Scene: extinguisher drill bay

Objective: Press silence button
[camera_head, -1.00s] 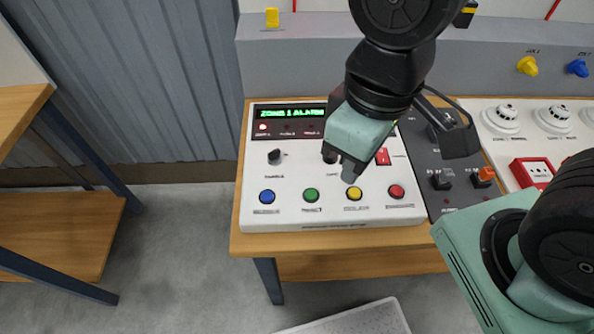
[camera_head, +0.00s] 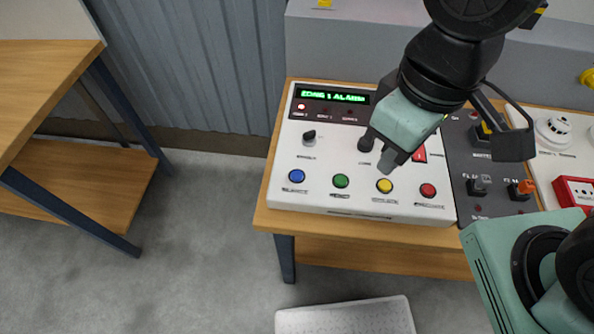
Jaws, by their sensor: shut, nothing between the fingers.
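The white alarm panel (camera_head: 330,200) lies on the wooden bench. Its front row has a blue button (camera_head: 297,176), a green button (camera_head: 340,181), a yellow button (camera_head: 384,186) and a red button (camera_head: 428,190). The label under the blue button is blurred but looks like "SILENCE". The green display (camera_head: 334,96) reads "ZONE 1 ALARM" with a red light below it. My gripper (camera_head: 387,164) is shut and empty, pointing down over the panel just behind the yellow button in the picture. It is to the right of the blue button, apparently apart from the panel.
A black knob (camera_head: 309,136) stands on the panel's left side. My gripper partly covers a red switch (camera_head: 420,153). A dark switch module (camera_head: 490,190) and a red call point (camera_head: 575,190) lie to the right. Another wooden table (camera_head: 45,80) is at left, with open floor between.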

